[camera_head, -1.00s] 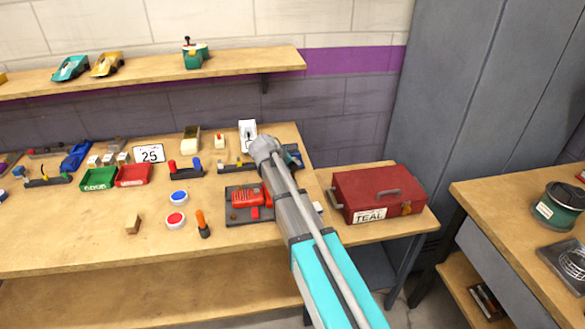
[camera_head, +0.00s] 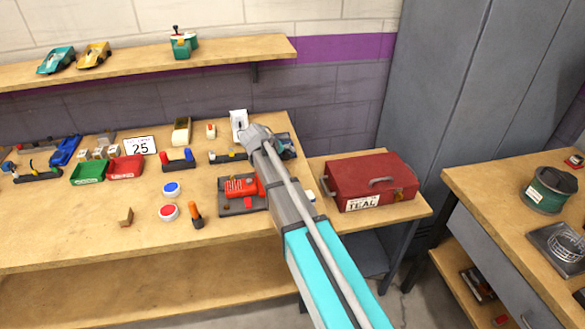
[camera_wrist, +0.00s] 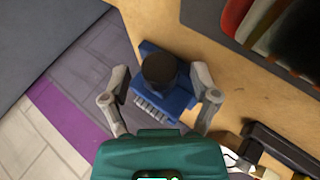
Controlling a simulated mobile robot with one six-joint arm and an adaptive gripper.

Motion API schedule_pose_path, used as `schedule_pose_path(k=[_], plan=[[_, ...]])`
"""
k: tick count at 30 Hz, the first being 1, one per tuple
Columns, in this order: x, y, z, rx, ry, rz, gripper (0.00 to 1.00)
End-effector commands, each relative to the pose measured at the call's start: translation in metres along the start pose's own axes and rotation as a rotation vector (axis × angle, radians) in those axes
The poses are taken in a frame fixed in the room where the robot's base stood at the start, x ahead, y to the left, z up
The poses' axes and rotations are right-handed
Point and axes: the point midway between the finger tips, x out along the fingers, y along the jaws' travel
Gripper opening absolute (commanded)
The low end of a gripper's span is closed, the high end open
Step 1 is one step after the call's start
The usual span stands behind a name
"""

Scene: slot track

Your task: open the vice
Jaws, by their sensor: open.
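A blue block with a ridged edge and a round black knob (camera_wrist: 158,70), which looks like the vice, sits near the bench's right edge. In the head view its blue body (camera_head: 289,147) shows only in part, behind the end of my arm. My gripper (camera_wrist: 160,82) is open above it in the wrist view, one finger on each side of the block and knob. I cannot tell whether the fingers touch it. My gripper's fingers are hidden in the head view, and the state of the vice's jaws is not clear.
A dark plate with a red ridged part (camera_head: 240,188) lies on the bench, left of my arm. A red toolbox (camera_head: 372,178) stands on a lower side table at right. A white stand (camera_head: 238,122) is behind my arm's end. The bench's front left is clear.

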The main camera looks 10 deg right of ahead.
Motion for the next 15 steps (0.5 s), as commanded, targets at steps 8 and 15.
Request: schedule_pose_path(k=[8,15], plan=[[-0.0007,0.0018,0.0,0.02,0.0,-0.046,0.78],[-0.0005,0.0037,0.0,0.061,0.0,-0.145,0.78]])
